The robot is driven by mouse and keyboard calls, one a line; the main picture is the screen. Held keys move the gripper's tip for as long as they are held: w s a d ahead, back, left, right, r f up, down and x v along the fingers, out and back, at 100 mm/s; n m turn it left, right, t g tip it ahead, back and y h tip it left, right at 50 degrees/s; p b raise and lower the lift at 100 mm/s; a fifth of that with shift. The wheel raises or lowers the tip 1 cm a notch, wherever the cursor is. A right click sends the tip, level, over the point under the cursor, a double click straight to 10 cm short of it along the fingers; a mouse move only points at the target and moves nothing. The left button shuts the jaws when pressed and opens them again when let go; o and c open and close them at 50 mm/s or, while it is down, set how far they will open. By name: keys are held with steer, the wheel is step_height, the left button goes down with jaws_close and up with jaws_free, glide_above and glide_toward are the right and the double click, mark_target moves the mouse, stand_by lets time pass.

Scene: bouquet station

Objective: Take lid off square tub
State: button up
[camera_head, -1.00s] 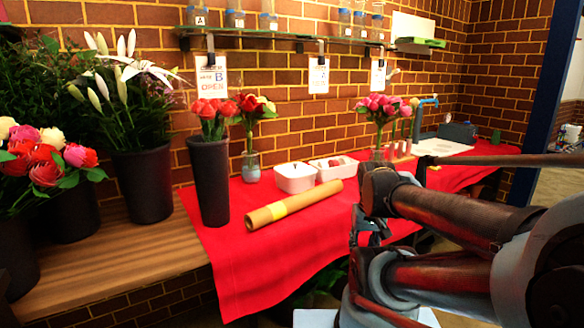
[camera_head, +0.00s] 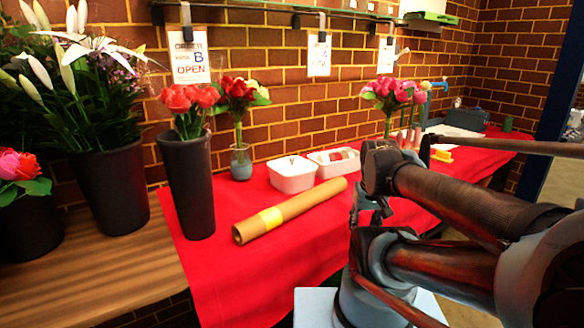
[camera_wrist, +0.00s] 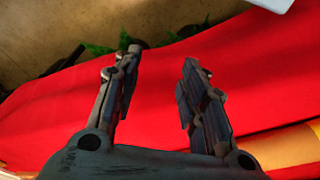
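A white square tub (camera_head: 292,175) stands on the red cloth near the wall, behind the cardboard tube. Its top looks white and closed, with a small dark mark on it, but I cannot make out the lid's edge clearly. A second white container (camera_head: 334,163) stands just right of it, with something reddish inside. My gripper (camera_wrist: 160,58) is open and empty in the wrist view, its two fingers apart over the red cloth. In the head view my arm is at the right, and the gripper is to the right of the tub, apart from it.
A cardboard tube (camera_head: 290,209) with a yellow band lies in front of the tubs. A tall black vase (camera_head: 189,185) of red flowers and a small glass vase (camera_head: 241,161) stand to their left. A pink bouquet (camera_head: 392,92) stands to the right. Red cloth (camera_head: 240,285) is bare at the front.

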steer(key=w+a+r+m, duration=0.35)
steer(key=w+r, duration=0.35)
steer(key=r, duration=0.3)
step_height(320, 180, up, 16)
steer(key=m+g, duration=0.2)
steer(key=m, duration=1)
glide_above(292, 163)
steer(key=f, duration=1.6)
steer(key=shift+w+f, duration=0.25)
steer(key=shift+f, duration=0.15)
jaws_close()
